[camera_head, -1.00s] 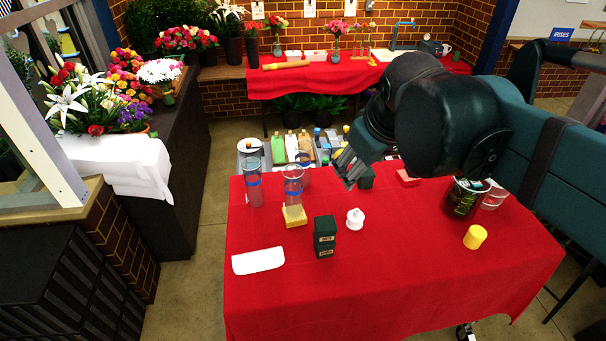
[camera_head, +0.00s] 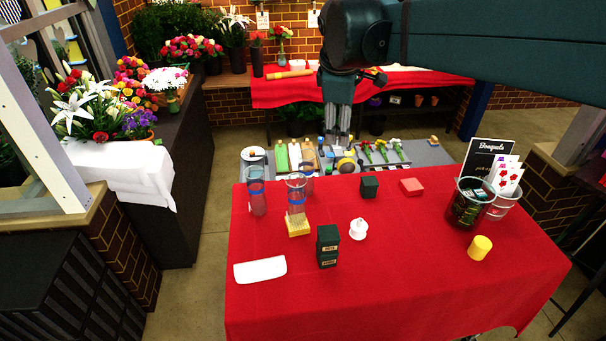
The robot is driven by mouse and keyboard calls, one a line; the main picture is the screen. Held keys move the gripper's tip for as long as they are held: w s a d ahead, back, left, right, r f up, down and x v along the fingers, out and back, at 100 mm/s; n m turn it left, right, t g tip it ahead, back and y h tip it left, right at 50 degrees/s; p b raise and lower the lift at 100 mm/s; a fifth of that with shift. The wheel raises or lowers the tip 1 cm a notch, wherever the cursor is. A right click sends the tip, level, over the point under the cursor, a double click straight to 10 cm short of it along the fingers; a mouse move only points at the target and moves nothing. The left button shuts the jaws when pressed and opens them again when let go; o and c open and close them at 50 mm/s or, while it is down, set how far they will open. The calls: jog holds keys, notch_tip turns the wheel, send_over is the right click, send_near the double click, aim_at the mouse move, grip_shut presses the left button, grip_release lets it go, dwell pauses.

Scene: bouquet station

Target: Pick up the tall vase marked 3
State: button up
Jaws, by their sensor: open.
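Several clear cylinders with blue bands stand at the back left of the red table. One tall clear vase (camera_head: 257,196) is leftmost. A second tall clear vase (camera_head: 297,204) stands at a yellow block (camera_head: 298,227); I cannot tell whether it rests on it. A third clear vase (camera_head: 308,184) stands behind, partly hidden by the second. No number can be read on any of them, so I cannot tell which is marked 3. My gripper (camera_head: 338,137) is open and empty, pointing down, to the right of the vases and near the table's far edge in the picture.
A white tray (camera_head: 260,269) lies front left. A green block (camera_head: 369,187) and red block (camera_head: 411,187) sit behind. Right are a dark bucket (camera_head: 467,207) and yellow cylinder (camera_head: 480,247).

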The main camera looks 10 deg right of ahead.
jog(key=w+a+f+n+g+h, duration=0.1)
jog(key=w+n, duration=0.2)
jog(key=w, duration=0.3)
jog(key=w+a+f+n, duration=0.2)
jog(key=w, duration=0.5)
jog(key=n+g+h, duration=0.1)
jog(key=n, duration=0.5)
send_over(311, 173)
jog(key=w+a, duration=0.2)
notch_tip(311, 173, down, 5)
jog(key=f, duration=2.2)
jog(key=shift+w, duration=0.2)
jog(key=shift+f, duration=0.1)
jog(key=shift+x, duration=1.25)
jog(key=shift+x, duration=2.6)
jog(key=shift+c, duration=0.5)
